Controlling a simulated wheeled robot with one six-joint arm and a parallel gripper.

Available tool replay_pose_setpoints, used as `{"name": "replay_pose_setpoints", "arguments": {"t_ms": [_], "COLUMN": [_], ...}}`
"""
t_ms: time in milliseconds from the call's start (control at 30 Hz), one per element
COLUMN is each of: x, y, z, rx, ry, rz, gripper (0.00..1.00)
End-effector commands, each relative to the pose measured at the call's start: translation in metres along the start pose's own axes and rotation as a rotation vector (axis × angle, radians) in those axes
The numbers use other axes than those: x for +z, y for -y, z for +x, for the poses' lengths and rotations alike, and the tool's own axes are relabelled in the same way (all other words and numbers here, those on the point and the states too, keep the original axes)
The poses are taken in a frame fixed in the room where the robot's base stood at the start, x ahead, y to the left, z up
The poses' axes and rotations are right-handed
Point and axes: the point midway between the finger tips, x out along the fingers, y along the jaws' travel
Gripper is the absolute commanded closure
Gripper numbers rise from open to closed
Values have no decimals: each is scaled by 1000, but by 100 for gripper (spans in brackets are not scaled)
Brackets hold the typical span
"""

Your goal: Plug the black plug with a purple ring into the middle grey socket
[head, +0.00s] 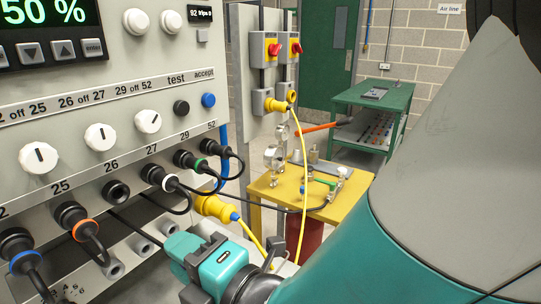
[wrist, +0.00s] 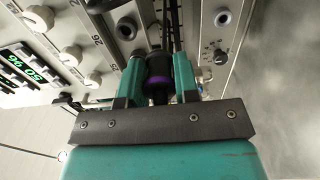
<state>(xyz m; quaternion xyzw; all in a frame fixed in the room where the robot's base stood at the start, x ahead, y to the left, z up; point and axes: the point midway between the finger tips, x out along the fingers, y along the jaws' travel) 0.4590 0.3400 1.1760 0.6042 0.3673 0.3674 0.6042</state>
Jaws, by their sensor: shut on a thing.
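My gripper (head: 184,246) is in front of the lower part of the panel in the head view. In the wrist view my gripper (wrist: 158,82) is shut on the black plug with a purple ring (wrist: 157,68), which lies between the two teal fingers. The head view does not clearly show the plug, as the gripper hides it. Grey sockets line the panel's lower row. The middle grey socket (head: 141,243) is just left of the gripper and looks empty. Whether the plug touches any socket cannot be told.
Above are an empty black socket (head: 116,192) and plugs with orange (head: 80,226), white (head: 158,177) and green (head: 190,160) rings, their cables hanging near the gripper. A yellow table (head: 270,190) stands behind at the right.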

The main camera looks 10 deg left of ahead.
Motion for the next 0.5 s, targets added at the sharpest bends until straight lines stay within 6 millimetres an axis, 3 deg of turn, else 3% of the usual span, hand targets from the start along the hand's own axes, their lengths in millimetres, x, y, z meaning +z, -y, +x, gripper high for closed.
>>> {"name": "replay_pose_setpoints", "arguments": {"t_ms": [500], "x": [10], "y": [55], "z": [0], "rx": [-1], "ry": [1], "rz": [0], "gripper": [100]}}
